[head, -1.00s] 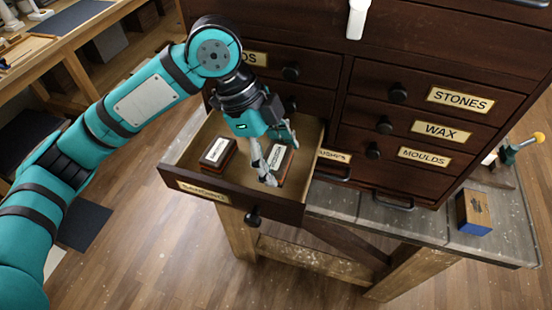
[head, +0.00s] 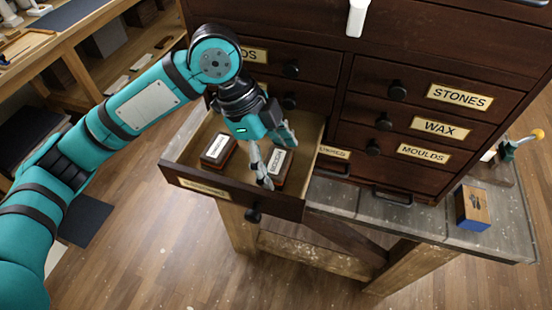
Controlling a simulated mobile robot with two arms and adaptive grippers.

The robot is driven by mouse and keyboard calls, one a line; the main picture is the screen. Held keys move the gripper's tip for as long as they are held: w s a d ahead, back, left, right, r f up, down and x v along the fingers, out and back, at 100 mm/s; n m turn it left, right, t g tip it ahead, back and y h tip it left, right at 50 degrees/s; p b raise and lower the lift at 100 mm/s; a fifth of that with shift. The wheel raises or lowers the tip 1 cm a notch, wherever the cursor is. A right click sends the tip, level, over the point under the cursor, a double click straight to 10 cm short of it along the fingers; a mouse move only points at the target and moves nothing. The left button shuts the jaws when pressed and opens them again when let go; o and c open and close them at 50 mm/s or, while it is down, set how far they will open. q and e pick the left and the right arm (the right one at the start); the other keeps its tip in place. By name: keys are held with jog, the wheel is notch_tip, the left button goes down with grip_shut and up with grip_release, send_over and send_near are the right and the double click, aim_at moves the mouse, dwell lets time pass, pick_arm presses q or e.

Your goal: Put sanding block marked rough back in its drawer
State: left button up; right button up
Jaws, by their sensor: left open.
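My left gripper (head: 273,160) reaches down into an open drawer (head: 205,183) at the lower left of the dark cabinet. Its fingers are open around or just above a dark block with a white label (head: 280,163); I cannot tell whether they touch it. The label seems to read "ROUGH", but it is small. A second dark block with a white label (head: 218,150) lies in the drawer to the left, its label unreadable. The drawer's front label is too blurred to read. My right gripper is not in view.
The dark cabinet (head: 400,65) has closed drawers labelled STONES, WAX and MOULDS. It stands on a worn bench (head: 430,232). A small box with a blue side (head: 473,207) and a yellow-handled tool (head: 520,145) are on the bench at right. Shelving stands at upper left.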

pick_arm(q)
jog(key=b+v, duration=0.1)
jog(key=v, duration=1)
jog(key=shift+r+b, duration=0.2)
jog(key=shift+b, duration=0.2)
dwell(0.5)
